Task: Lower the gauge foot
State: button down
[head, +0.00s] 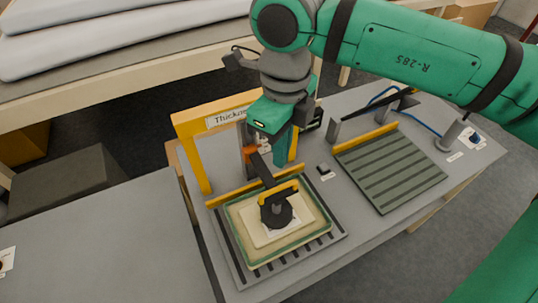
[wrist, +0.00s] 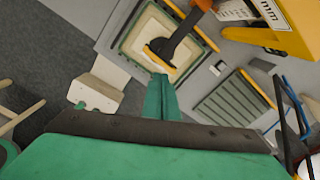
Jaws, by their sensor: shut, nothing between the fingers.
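The thickness gauge has a yellow frame (head: 190,150) with a label on its crossbar. Its dark gauge foot (head: 276,214) is a round disc on an arm with a yellow handle bar (head: 279,192); the bar also shows in the wrist view (wrist: 160,58). The foot is over the pale wadding pad (head: 251,236); I cannot tell whether it touches. The pad lies in a cream, green-edged tray (head: 235,225). My green gripper (head: 280,162) is shut and empty, behind the foot in the head view. Its closed fingers (wrist: 161,82) point toward the handle in the wrist view, apparently apart from it.
A ribbed grey-green plate (head: 390,170) with a yellow bar lies at the right. A small dark block (head: 324,169) sits between. White rolls (head: 110,30) lie on a rack behind.

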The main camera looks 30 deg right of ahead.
notch_tip(320, 180, up, 5)
jog(key=shift+f, duration=0.2)
dwell(0.3)
